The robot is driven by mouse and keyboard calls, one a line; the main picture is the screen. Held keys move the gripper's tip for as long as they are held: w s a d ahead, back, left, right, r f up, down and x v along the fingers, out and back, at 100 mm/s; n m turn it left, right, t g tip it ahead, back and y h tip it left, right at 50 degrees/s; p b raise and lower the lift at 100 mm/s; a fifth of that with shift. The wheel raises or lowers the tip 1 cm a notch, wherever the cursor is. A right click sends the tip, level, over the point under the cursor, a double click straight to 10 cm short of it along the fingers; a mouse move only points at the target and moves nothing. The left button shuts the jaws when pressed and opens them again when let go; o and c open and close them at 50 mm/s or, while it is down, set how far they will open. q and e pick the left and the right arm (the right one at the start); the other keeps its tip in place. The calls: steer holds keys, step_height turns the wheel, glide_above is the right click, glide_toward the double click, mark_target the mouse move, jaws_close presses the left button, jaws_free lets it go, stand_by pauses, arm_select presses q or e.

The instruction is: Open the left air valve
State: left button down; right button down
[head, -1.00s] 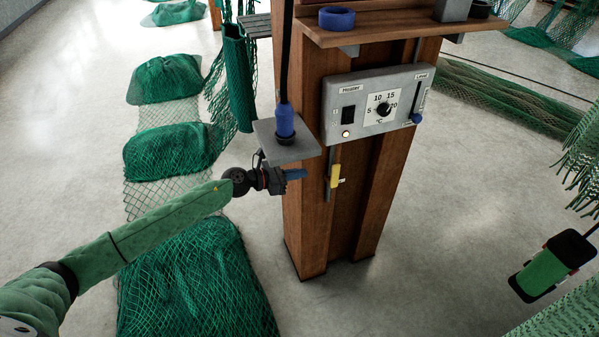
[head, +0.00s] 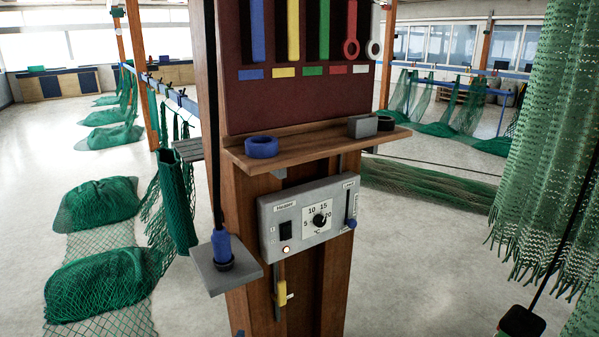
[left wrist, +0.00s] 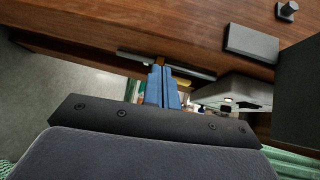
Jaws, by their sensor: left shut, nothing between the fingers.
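A yellow handle (head: 282,292) sits on a thin vertical grey pipe on the wooden post, below the grey heater box (head: 308,216). It looks upright, along the pipe, with a pale nub on its right. I cannot tell for certain that it is the left air valve. Only a blue tip of my left gripper (head: 240,333) shows at the bottom edge of the head view, left of and below the handle. In the left wrist view its blue fingers (left wrist: 163,88) are shut and empty, close to brown wood; contact is unclear. My right gripper is not in view.
A grey bracket (head: 225,276) holding a blue-collared rod juts out left of the post. A shelf (head: 310,150) with a blue ring is above the heater. Green net piles (head: 100,280) lie left, and hanging nets (head: 550,140) are right. Open floor lies between.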

arm_select(q)
steer(key=s+a+f+n+g+y, duration=0.1)
steer(key=s+f+n+g+y, duration=0.2)
steer(key=s+f+n+g, duration=0.9)
steer(key=s+d+f+n+g, duration=0.1)
steer(key=s+f+n, duration=0.2)
steer(key=s, duration=0.9)
steer(key=s+d+f+n+g+h, duration=0.1)
steer(key=s+f+n, duration=0.1)
steer(key=s, duration=0.9)
steer(key=shift+s+d+f+n+g+h, duration=0.15)
steer(key=shift+s+f+n+g+h, duration=0.15)
steer(key=shift+s+f+n, duration=0.1)
